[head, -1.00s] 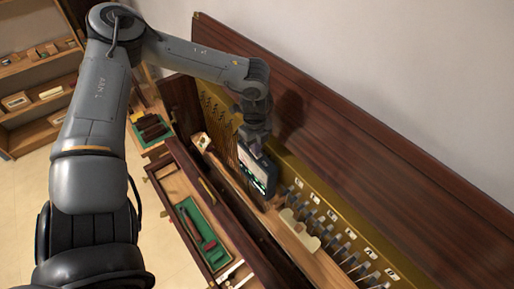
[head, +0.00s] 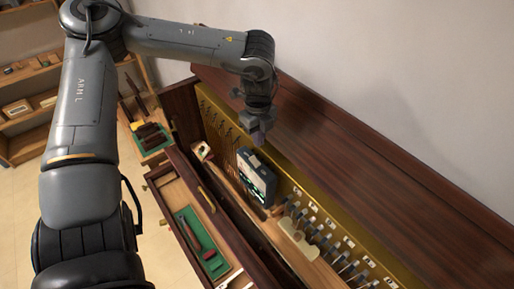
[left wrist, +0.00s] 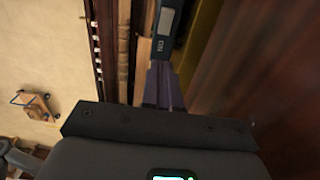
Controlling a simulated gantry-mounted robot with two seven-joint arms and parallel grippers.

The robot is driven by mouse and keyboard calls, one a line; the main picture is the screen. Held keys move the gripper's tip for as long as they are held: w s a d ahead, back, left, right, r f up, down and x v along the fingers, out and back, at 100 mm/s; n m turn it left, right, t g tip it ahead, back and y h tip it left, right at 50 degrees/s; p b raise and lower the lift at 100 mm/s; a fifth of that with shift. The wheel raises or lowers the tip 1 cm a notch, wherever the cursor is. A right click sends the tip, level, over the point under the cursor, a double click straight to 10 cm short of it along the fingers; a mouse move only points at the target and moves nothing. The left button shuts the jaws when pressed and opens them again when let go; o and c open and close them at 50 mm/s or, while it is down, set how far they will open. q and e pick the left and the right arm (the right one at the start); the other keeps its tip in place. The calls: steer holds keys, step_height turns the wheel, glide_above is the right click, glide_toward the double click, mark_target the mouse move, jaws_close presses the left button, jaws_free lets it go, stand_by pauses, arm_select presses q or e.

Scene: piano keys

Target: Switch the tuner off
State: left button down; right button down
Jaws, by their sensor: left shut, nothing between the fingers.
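The tuner (head: 257,178) is a dark box with a pale, greenish screen. It stands tilted inside the open piano, against the brass-coloured back, left of the row of numbered tags. Whether its screen is lit is hard to tell at this size. My left gripper (head: 262,136) is shut and empty, pointing down above the tuner and apart from it. In the left wrist view my shut fingers (left wrist: 162,82) show in the middle, and the tuner's dark edge (left wrist: 168,22) shows just beyond their tips. My right gripper is in neither current view.
A green-lined tray (head: 203,242) holds a red-handled tool. A shelf (head: 35,100) is far left.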

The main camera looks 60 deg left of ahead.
arm_select(q)
steer(key=shift+d+r, duration=0.15)
steer(key=shift+r, duration=0.7)
steer(key=shift+d+r, duration=0.15)
steer(key=shift+r, duration=0.65)
